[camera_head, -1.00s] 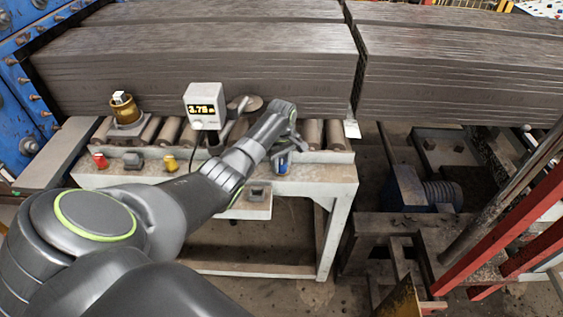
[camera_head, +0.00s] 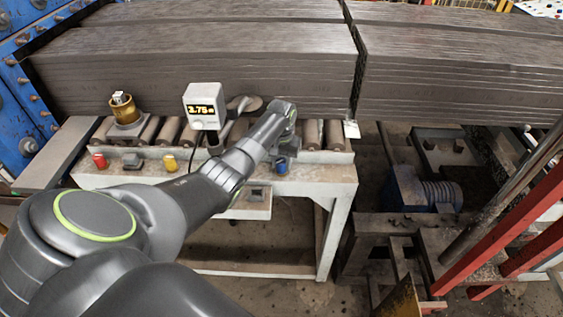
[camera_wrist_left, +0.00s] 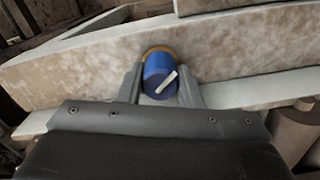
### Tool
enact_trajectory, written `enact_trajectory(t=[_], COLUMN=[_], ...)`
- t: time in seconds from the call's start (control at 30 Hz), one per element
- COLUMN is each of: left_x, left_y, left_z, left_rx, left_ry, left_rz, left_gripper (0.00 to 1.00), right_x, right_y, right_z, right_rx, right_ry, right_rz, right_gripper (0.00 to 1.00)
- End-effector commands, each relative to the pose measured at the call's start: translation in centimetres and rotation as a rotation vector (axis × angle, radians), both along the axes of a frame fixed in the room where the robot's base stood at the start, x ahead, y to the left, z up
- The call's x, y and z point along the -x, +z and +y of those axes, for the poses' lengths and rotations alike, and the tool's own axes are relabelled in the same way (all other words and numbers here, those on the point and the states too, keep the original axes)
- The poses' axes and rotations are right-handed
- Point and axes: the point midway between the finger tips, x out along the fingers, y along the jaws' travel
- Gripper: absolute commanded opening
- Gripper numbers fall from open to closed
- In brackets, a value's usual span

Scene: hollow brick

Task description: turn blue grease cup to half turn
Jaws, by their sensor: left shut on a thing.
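The blue grease cup (camera_wrist_left: 157,72) sits on the front rail of the bench, with a pale pointer mark across its face and an orange ring (camera_wrist_left: 158,50) behind it. It also shows as a small blue spot in the head view (camera_head: 281,166), partly hidden by my gripper. My left gripper (camera_wrist_left: 159,92) has one finger on each side of the cup and is shut on it. In the head view my left gripper (camera_head: 282,150) reaches the rail from the left. The pointer mark lies slanted, its upper end to the right. My right gripper is not in view.
A red cup (camera_head: 99,161) and a yellow cup (camera_head: 170,163) are on the same rail to the left. A display box (camera_head: 205,107) and a brass cup (camera_head: 123,108) stand above the rollers. Stacked grey slabs (camera_head: 200,65) lie behind.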

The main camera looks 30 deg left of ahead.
Motion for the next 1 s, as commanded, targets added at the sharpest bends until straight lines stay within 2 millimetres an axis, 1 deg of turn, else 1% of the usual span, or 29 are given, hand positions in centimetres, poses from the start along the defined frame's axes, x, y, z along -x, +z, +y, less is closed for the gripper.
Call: enact_trajectory(t=[0.2, 0.5, 0.7, 1.0], left_x=[0.10, 0.11, 0.12, 0.13], left_y=[-0.16, -0.18, -0.19, -0.20], left_z=[-0.11, -0.10, -0.08, -0.08], left_rx=[0.003, 0.002, 0.002, 0.003], left_ry=[-0.206, -0.462, -0.586, -0.680], left_rz=[0.002, 0.002, 0.002, 0.003], left_gripper=[0.09, 0.09, 0.09, 0.09], right_x=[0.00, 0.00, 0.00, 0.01], right_y=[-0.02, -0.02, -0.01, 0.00], right_z=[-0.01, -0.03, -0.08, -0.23], right_rx=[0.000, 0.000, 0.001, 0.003], right_ry=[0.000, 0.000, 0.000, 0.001], right_rz=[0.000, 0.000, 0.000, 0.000], right_gripper=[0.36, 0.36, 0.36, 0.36])
